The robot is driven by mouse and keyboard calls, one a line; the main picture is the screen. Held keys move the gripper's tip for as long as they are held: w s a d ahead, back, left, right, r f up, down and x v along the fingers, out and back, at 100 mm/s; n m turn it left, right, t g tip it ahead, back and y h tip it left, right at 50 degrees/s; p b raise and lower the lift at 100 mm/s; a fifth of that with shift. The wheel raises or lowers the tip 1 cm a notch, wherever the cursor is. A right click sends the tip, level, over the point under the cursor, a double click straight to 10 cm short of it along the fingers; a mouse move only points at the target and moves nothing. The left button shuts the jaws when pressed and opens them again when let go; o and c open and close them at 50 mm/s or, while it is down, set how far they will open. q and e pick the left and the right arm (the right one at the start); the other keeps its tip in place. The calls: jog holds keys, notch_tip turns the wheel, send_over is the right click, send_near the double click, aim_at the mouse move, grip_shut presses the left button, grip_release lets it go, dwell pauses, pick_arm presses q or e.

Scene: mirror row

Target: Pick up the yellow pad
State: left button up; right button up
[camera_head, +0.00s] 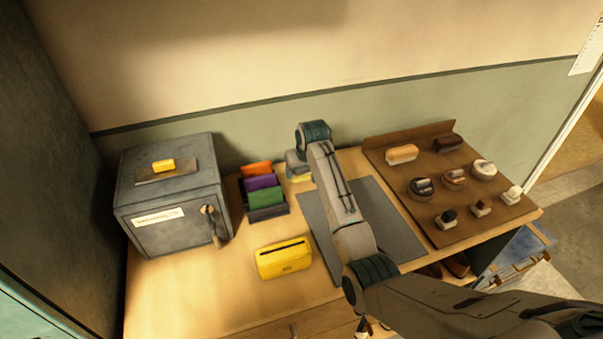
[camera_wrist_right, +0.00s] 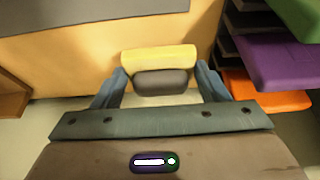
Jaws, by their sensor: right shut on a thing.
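The yellow pad (camera_wrist_right: 160,58) has a dark grey layer on its near side. In the right wrist view it sits between the two fingers of my right gripper (camera_wrist_right: 161,80), which is shut on it. In the head view my right gripper (camera_head: 298,167) is near the back of the desk, just right of the pad rack, and mostly hidden by my own arm. A bit of the yellow pad (camera_head: 302,178) shows below it. I cannot tell whether the pad touches the desk. My left gripper is not in view.
The rack (camera_head: 268,214) holds orange, purple and green pads, close beside the gripper. A grey safe (camera_head: 170,218) stands left with a small yellow block (camera_head: 163,165) on top. A yellow slotted box (camera_head: 284,258) is in front. A grey mat (camera_head: 385,206) and brown board (camera_head: 450,232) lie right.

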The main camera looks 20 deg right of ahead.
jog(key=s+b, duration=0.1)
jog(key=s, duration=0.3)
jog(key=s+a+b, duration=0.1)
jog(key=s, duration=0.3)
jog(key=s+r+b, duration=0.1)
jog(key=s, duration=0.3)
jog(key=shift+a+r, duration=0.1)
jog(key=shift+a, duration=0.3)
jog(key=shift+s+a+r, duration=0.1)
jog(key=shift+s+r, duration=0.1)
jog(key=shift+s, duration=0.65)
jog(key=shift+o, duration=1.2)
jog(key=shift+c, duration=0.8)
jog(key=shift+f+b, duration=0.3)
jog(key=shift+b, duration=0.05)
jog(key=shift+a, duration=0.1)
